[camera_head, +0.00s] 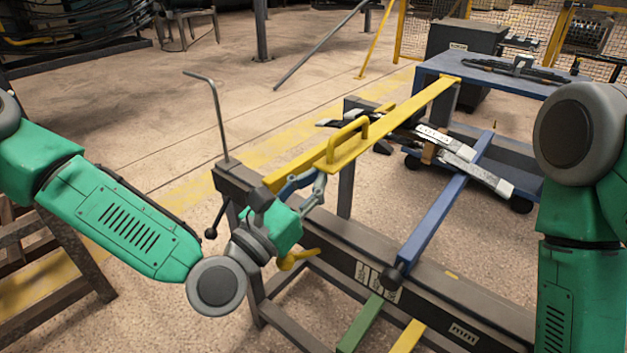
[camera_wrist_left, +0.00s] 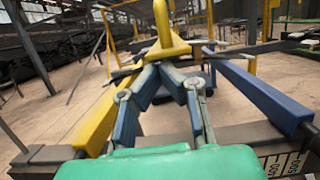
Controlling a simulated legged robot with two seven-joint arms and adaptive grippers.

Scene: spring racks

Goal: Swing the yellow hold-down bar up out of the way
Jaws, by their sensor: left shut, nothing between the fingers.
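The yellow hold-down bar (camera_head: 400,117) runs from the near rack post toward the back right. It carries a raised yellow loop handle (camera_head: 347,136). The bar also shows in the left wrist view (camera_wrist_left: 98,122), with the handle (camera_wrist_left: 168,45) straight ahead. My left gripper (camera_head: 318,178) is just beside and below the bar, near the handle. In the left wrist view its fingers (camera_wrist_left: 174,66) come together with nothing between them. Their tips are close to the handle's base; I cannot tell whether they touch it. My right gripper is out of view; only my right arm shows.
A dark steel rack (camera_head: 430,292) stands in front, with a blue bar (camera_head: 440,212) sloping across it. A thin bent rod (camera_head: 219,120) rises from its left post. Behind are grey metal leaves (camera_head: 478,168) and a blue table (camera_head: 540,88). Open floor lies left of the bar.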

